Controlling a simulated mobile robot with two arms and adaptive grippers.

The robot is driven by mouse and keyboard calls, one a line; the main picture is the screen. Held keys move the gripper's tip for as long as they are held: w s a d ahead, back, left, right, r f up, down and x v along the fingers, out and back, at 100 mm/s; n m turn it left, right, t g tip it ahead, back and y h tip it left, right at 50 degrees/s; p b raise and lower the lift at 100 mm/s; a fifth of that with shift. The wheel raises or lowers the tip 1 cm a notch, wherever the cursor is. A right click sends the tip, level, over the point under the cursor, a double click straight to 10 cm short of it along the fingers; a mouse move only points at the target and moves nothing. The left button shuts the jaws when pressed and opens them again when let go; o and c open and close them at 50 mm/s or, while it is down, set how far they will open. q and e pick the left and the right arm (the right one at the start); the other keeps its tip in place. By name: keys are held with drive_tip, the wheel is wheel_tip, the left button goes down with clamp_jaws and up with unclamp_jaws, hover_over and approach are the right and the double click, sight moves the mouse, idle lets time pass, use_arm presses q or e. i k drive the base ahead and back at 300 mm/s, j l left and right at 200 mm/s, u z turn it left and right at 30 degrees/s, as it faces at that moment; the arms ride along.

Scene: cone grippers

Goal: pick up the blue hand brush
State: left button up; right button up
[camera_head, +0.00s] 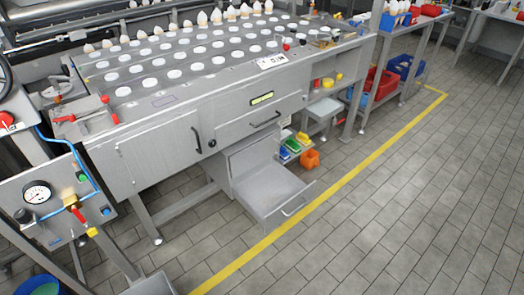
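Neither of my grippers shows in this view. A grey metal workbench (160,145) stands across the left and middle. Its top carries rows of white round spots and, along the back, several pale cone-shaped pieces (216,16). A low grey drawer (272,190) under the bench sticks out over the floor. Small red-handled items (85,117) lie at the bench's left corner.
A side table with a red bin (382,85) and a blue bin (406,67) on its lower shelf stands at the upper right. A gauge panel (55,205) is at the left. An orange bin (310,159) is beside the drawer. The tiled floor right of the yellow line (330,193) is clear.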

sight(283, 153)
drive_tip(key=i+l+u, duration=0.15)
drive_tip(key=u, duration=0.3)
drive_tip(key=i+l+u, duration=0.1)
drive_tip(key=l+u, duration=0.35)
drive_tip(key=i+l+u, duration=0.1)
drive_tip(key=l+u, duration=0.15)
drive_tip(key=u, duration=0.15)
